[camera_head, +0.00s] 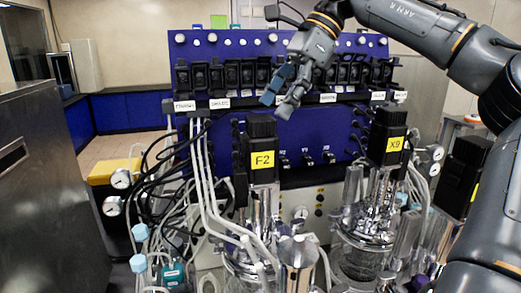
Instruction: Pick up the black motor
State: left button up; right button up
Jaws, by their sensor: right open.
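One black motor (262,136) with a yellow F2 label stands upright on top of the left bioreactor (262,215). Another black motor (389,122) with a yellow X9 label stands on the right bioreactor (368,232), slightly tilted in the picture. My right gripper (281,101) is open and empty. It hangs from the upper right, above and a little right of the F2 motor, apart from it. My left gripper is not in view.
A blue panel (326,130) with a row of black pump units stands behind. Tubes and cables (200,165) crowd the left side. Gauges (121,178) sit at left near a yellow box (105,168). Another black unit with a yellow label (462,175) stands at right, beside my arm.

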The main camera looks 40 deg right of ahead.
aim_at(266, 117)
jog(key=x, duration=0.3)
jog(key=shift+w+a+f+p, duration=0.2)
jog(key=shift+w+f+p, duration=0.25)
jog(key=shift+f, duration=0.2)
jog(key=p+x, duration=0.2)
jog(key=x, duration=0.2)
jog(key=shift+f, duration=0.1)
jog(key=shift+w+a+f, duration=0.15)
jog(key=shift+w+f, duration=0.05)
jog(key=shift+f, duration=0.05)
jog(key=shift+s, duration=0.1)
jog(key=c, duration=1.6)
jog(key=shift+r, duration=0.15)
grip_shut()
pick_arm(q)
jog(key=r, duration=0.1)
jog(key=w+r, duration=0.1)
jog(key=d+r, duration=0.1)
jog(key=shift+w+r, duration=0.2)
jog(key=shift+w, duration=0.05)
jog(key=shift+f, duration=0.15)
